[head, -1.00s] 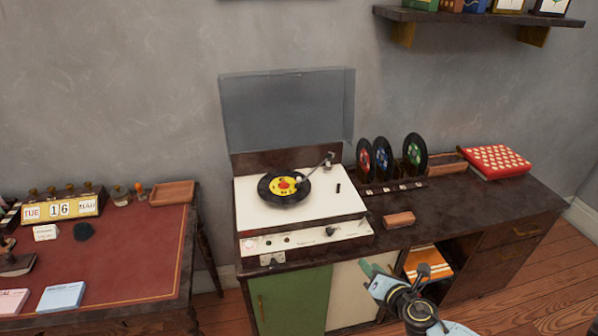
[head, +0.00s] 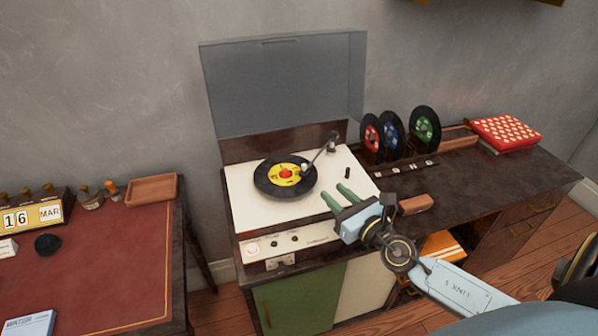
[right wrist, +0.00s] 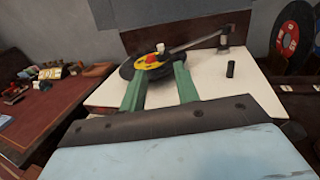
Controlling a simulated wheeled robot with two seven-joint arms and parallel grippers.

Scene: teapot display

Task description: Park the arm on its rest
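The record player (head: 240,205) stands on the dark cabinet with its clear lid up. A black record with a yellow label (head: 268,188) lies on its platter. The tonearm (head: 320,155) reaches from its pivot at the back right to the record, its pale head (head: 304,168) over the label area; I cannot tell whether it touches. A small black peg (head: 347,173) stands on the deck to the right; it also shows in the right wrist view (right wrist: 231,70). My right gripper (head: 337,194) is open and empty above the deck's front right, fingers pointing at the record. My left gripper is out of view.
Several upright records (head: 425,128) stand in a rack to the right of the player. A brown block (head: 415,204) lies near the cabinet's front, beside my right wrist. A red dotted box (head: 505,132) is farther right. The raised lid (head: 285,85) bounds the back. A red-topped desk (head: 110,265) is at left.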

